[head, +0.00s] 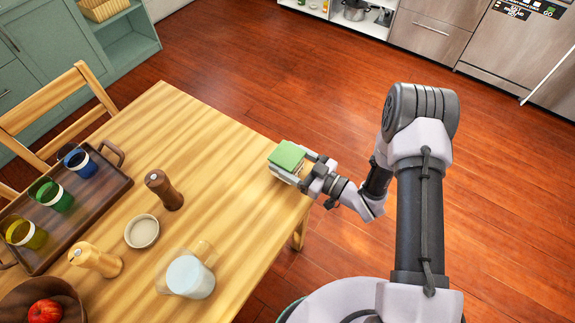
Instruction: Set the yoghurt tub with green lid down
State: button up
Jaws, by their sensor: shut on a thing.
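The yoghurt tub with green lid (286,160) is at the right corner of the wooden table (215,135). Its green lid faces up and its pale side shows below, and it looks upright. My gripper (303,168) is shut on the tub from the right side. The fingers partly cover the tub's right side. I cannot tell whether the tub's bottom touches the tabletop or is slightly above it.
A dark pepper mill (164,190), a small white bowl (142,231), a light mill (96,260) and a pale-topped jug (190,277) stand on the table. A dark tray (75,221) holds several coloured cups. The table around the tub is clear. A chair (60,110) stands behind.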

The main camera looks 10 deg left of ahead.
notch_tip(320, 180, down, 2)
jog(key=shift+f+b, duration=0.1)
jog(key=shift+b, duration=0.2)
jog(key=shift+r, duration=0.2)
jog(key=shift+f, duration=0.1)
jog(key=o, duration=1.9)
